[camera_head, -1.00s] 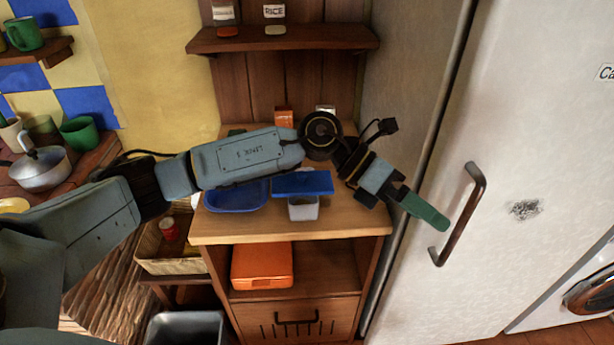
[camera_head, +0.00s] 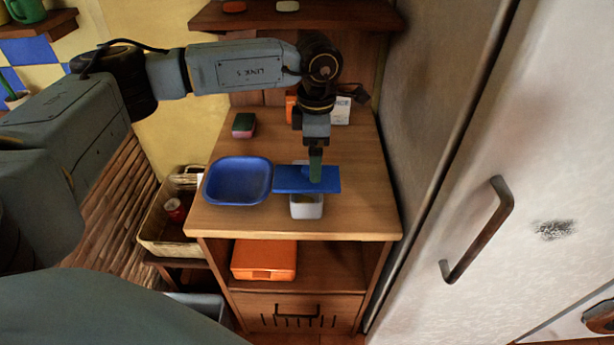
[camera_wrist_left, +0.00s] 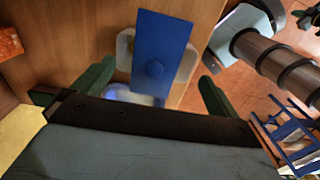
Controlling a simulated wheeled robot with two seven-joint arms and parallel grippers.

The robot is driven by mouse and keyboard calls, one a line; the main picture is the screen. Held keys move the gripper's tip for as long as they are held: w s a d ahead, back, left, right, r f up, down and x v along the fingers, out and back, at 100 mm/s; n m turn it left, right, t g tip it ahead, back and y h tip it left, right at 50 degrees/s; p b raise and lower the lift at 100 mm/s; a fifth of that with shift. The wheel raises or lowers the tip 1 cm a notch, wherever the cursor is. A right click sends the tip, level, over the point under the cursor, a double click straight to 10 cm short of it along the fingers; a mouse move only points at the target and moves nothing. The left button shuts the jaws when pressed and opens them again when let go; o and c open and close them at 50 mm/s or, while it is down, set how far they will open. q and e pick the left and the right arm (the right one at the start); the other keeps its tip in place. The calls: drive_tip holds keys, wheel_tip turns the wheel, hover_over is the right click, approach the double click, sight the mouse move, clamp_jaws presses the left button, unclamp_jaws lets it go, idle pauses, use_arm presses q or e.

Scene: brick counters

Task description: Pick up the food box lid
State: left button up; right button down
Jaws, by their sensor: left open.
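The food box lid is a flat blue rectangle (camera_head: 290,179) lying across the top of a small white box (camera_head: 306,208) on the wooden counter. It overhangs the box on the left, near a blue dish. In the left wrist view the lid (camera_wrist_left: 163,40) shows a round knob, with the pale box (camera_wrist_left: 186,60) showing on both sides. My left gripper (camera_head: 316,180) points down at the lid. In the wrist view its two green fingers (camera_wrist_left: 155,82) are apart, one on each side of the lid's knob end, with nothing held. Whether they touch the lid is unclear. My right gripper is out of view.
The blue dish (camera_head: 237,182) sits left of the lid. A dark green and pink block (camera_head: 244,125) lies behind it. An orange box (camera_head: 264,260) sits on the shelf below. The fridge (camera_head: 500,150) stands close on the right. The front counter edge is clear.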

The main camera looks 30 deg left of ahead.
sight(307, 174)
use_arm(q)
drive_tip(key=shift+f, duration=0.6)
drive_tip(key=f, duration=0.4)
drive_tip(key=shift+w+d+f, duration=0.1)
drive_tip(key=shift+w+f, duration=0.2)
drive_tip(key=shift+f, duration=0.05)
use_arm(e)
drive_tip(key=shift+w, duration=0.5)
